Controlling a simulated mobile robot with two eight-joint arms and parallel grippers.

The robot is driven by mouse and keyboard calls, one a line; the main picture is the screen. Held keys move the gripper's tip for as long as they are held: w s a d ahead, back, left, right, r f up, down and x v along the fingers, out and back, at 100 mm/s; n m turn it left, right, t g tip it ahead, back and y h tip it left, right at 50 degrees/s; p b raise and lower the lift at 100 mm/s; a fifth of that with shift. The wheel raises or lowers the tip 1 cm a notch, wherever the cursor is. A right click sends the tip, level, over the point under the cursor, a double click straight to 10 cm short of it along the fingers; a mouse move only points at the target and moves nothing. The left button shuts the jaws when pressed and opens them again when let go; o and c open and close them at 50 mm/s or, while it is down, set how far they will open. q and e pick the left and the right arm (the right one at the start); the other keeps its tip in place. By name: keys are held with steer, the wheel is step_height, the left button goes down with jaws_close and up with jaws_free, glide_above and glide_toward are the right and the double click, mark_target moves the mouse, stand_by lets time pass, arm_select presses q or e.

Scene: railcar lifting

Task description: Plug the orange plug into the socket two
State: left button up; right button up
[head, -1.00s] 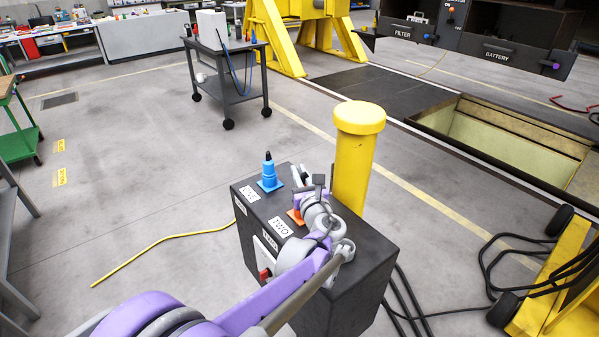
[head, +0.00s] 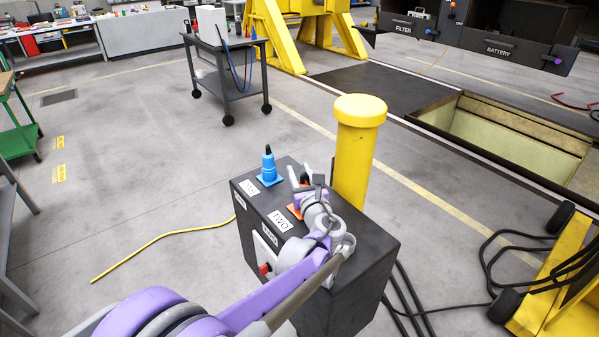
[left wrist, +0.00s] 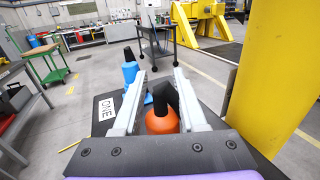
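The orange plug (left wrist: 161,122) with its black end shows between my left gripper's fingers in the left wrist view. In the head view only a bit of orange (head: 293,210) shows beside my gripper, by the label TWO (head: 281,220) on the dark box (head: 345,275). My left gripper (left wrist: 160,72) has its fingers spread on either side of the plug, and I see no clear grip. It is over the box top in the head view (head: 298,170). Socket two itself is largely hidden by my arm and the plug. My right gripper is not in view.
A blue plug (head: 268,165) stands upright by label ONE (head: 251,188). A yellow post (head: 356,150) rises close behind my gripper. A red switch (head: 265,269) is on the box's front.

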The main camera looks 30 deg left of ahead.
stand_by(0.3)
arm_select(q)
steer(key=v, duration=1)
steer(key=shift+s+d+r, duration=0.1)
steer(key=shift+s+d, duration=0.15)
